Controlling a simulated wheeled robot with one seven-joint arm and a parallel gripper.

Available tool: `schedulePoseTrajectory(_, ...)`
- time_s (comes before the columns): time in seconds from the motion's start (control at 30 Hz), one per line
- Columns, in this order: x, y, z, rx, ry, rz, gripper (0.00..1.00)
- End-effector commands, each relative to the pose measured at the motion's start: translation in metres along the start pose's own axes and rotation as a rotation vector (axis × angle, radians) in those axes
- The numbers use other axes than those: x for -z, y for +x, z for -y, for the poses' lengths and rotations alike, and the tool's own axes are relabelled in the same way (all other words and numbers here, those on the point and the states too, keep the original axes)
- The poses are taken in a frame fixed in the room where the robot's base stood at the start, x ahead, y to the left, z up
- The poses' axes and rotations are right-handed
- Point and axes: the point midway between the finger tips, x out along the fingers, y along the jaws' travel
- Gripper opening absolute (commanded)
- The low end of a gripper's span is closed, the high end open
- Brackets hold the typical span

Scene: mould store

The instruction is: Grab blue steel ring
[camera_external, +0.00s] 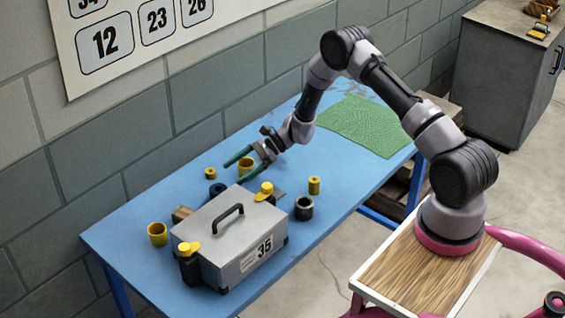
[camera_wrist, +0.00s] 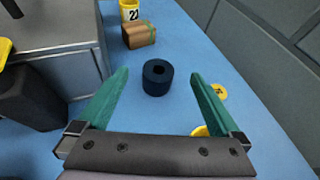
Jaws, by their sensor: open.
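The blue steel ring (camera_wrist: 157,84) is a short dark blue cylinder with a round hole, standing on the blue table. In the wrist view it lies ahead, centred between my finger lines. In the external view the ring (camera_external: 217,189) sits beside the far corner of the grey case. My gripper (camera_external: 233,174) has green fingers, open and empty, slanting down toward the ring from the right. Its fingers frame the ring in the wrist view. I cannot tell the exact gap between fingertips and ring.
A grey case marked 35 (camera_external: 225,245) stands close to the ring. A small yellow piece (camera_external: 210,173) and a yellow cup (camera_external: 246,163) are near my fingers. A wooden block (camera_wrist: 139,35) lies beyond the ring. A dark grey ring (camera_external: 304,208) stands right of the case.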

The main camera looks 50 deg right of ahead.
Motion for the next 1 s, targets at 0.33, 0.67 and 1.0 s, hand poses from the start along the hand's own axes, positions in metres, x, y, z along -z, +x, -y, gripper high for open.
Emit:
schedulePoseTrajectory(0.33, 0.025, 0.025, 0.002, 0.024, 0.056, 0.019, 1.00)
schedulePoseTrajectory(0.67, 0.024, 0.067, 0.002, 0.025, 0.054, 0.018, 1.00)
schedulePoseTrajectory(1.0, 0.022, 0.110, -0.001, 0.023, 0.054, 0.018, 1.00)
